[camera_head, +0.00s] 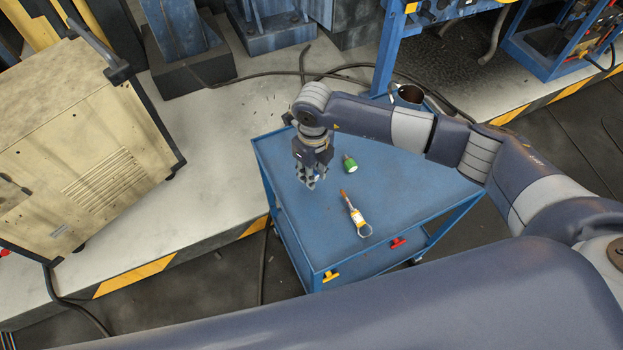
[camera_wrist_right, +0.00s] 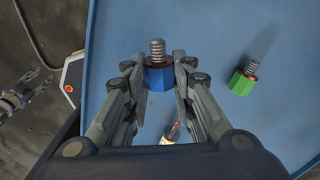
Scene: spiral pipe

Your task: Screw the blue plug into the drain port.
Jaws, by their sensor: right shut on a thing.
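The blue plug (camera_wrist_right: 158,78) is a blue block with a grey spiral thread, which points away from my right gripper. My right gripper (camera_wrist_right: 159,72) has its two fingers closed on the block's sides. In the head view, my right gripper (camera_head: 311,184) is over the left part of the blue cart top, and the plug is mostly hidden by the fingers. I cannot pick out the drain port in either view. What looks like my left gripper (camera_wrist_right: 34,84) is at the left edge of the right wrist view, fingers apart and empty; it is not in the head view.
A yellow-handled tool with a ring (camera_head: 356,216) lies nearer. A dark-mouthed round container (camera_head: 409,95) is at the far corner. A beige cabinet (camera_head: 85,150) stands left. The cart's right side is clear.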

